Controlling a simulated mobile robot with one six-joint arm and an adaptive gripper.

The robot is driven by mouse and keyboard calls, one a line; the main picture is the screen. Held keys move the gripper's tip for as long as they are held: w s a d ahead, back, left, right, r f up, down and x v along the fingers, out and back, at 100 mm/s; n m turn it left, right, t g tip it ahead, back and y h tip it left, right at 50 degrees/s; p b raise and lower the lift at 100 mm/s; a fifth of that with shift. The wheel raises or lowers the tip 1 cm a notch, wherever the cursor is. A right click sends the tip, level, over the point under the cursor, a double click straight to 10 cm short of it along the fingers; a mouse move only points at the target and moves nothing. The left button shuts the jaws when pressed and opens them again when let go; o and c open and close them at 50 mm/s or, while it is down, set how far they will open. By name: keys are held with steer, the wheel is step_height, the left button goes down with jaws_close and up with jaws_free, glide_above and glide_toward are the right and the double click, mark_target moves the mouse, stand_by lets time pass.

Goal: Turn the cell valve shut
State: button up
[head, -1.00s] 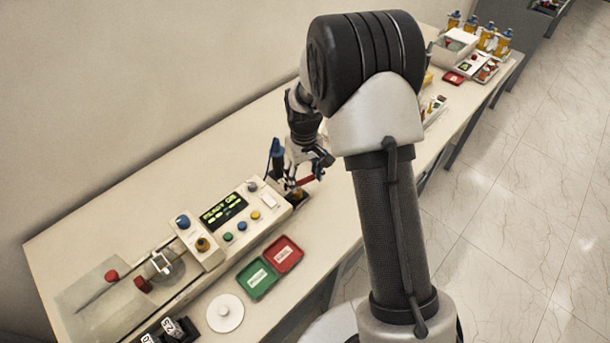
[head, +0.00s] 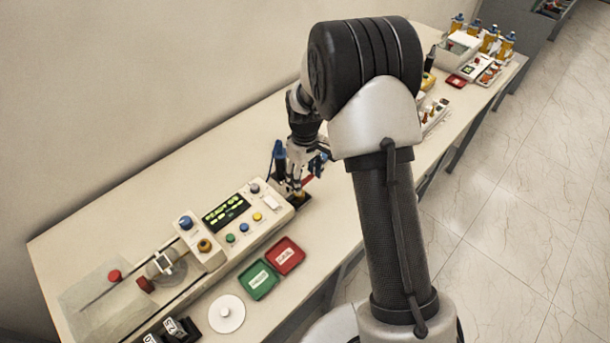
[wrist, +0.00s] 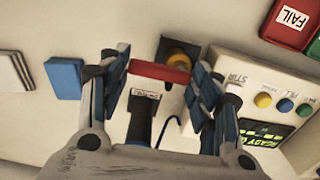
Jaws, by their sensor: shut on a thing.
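The cell valve's red handle (wrist: 160,71) lies between the two fingers of my gripper (wrist: 158,85) in the wrist view. The fingers are shut on it, one at each end. A yellow-brass round part (wrist: 181,59) sits in a dark square recess just beyond the handle. In the head view my gripper (head: 304,168) points down at the right end of the control panel, and a bit of the red handle (head: 308,181) shows beside it. The fingers hide much of the valve there.
The cream panel (head: 225,232) with a lit green display (head: 224,208) stands left of my gripper. A dark-blue upright tool (head: 278,160) is close behind my gripper. Green (head: 257,279) and red (head: 285,256) trays lie in front. Bare table lies right of the valve.

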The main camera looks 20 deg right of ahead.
mark_target(305, 180)
steer(key=o, duration=1.1)
steer(key=shift+c, duration=0.2)
steer(key=shift+r, duration=0.1)
step_height(305, 180, up, 12)
